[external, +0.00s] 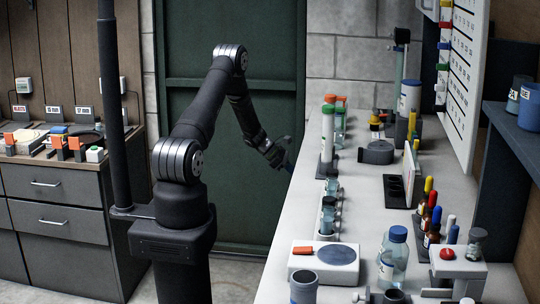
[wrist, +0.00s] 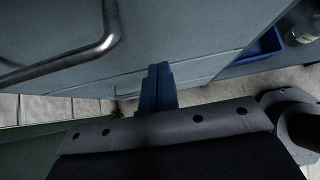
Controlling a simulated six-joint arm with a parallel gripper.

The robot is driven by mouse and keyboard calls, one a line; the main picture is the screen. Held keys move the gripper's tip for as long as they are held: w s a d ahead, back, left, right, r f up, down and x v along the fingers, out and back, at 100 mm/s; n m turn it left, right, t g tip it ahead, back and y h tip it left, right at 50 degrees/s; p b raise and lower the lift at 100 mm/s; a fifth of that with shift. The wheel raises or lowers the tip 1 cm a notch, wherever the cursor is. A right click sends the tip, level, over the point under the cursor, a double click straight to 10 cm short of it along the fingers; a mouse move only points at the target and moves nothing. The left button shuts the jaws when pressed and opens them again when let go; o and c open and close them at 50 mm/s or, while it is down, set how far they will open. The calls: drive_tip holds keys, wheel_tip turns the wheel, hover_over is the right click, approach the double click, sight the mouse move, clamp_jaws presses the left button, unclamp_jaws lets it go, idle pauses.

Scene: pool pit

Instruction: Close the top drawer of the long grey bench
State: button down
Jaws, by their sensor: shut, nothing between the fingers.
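The long grey bench (external: 285,228) runs along the right of the external view, its top covered with lab items. Its drawer fronts face away from that camera, so the top drawer does not show there. My gripper (external: 288,163) is beside the bench's left edge, partly dark against the green door. In the wrist view my gripper (wrist: 159,72) has its blue fingers together and empty, in front of a grey front panel (wrist: 185,35). A metal bar handle (wrist: 75,58) is on the panel at upper left. I cannot tell which drawer this is or how far out it stands.
A dark cabinet (external: 60,215) with drawers stands at the left. A green door (external: 235,150) is behind my arm. Bottles, tube racks and a white stirrer plate (external: 325,275) crowd the bench top. The wrist view shows a blue bin (wrist: 258,47) at right.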

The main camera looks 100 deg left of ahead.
drive_tip(key=v, duration=1)
drive_tip(key=shift+s, duration=0.4)
drive_tip(key=w+r+x, duration=0.1)
drive_tip(key=r+x, duration=0.1)
drive_tip(key=x, duration=1.1)
drive_tip(key=shift+w, duration=0.45)
